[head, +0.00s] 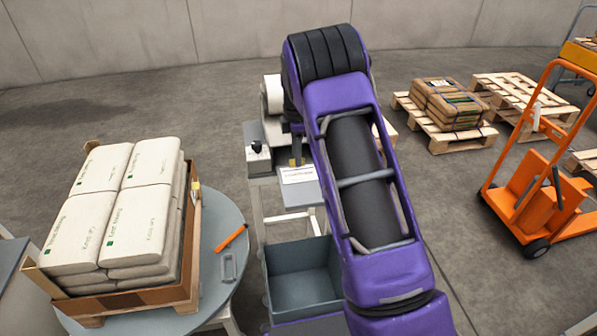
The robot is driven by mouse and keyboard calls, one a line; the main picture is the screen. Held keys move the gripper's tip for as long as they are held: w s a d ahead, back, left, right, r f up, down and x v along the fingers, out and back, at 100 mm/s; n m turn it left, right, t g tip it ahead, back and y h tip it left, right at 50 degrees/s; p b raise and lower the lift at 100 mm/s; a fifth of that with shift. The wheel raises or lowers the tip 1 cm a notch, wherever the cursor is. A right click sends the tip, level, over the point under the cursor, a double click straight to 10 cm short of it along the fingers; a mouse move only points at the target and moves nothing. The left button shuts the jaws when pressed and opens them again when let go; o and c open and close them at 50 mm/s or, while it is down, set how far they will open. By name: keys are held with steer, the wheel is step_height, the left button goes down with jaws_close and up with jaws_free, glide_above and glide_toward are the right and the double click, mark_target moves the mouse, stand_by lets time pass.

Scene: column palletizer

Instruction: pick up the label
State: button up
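A white label (299,175) with faint dark print lies flat on a grey surface at the front of a small stand in the middle of the view. My purple arm reaches away from the camera just right of it. The part of my gripper (296,154) that shows is small and dark, just above the label's far edge. The rest is hidden behind my arm. I cannot tell whether its fingers are apart, or whether they touch the label.
A pallet of stacked white sacks in a cardboard tray (157,298) stands on a round turntable (229,205) at left, beside an orange-handled tool (232,238). A grey bin (301,283) sits below the label. An orange pallet truck (530,190) and wooden pallets (510,88) stand at right.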

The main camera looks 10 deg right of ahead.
steer(key=shift+f, duration=0.25)
jaws_close()
stand_by(0.3)
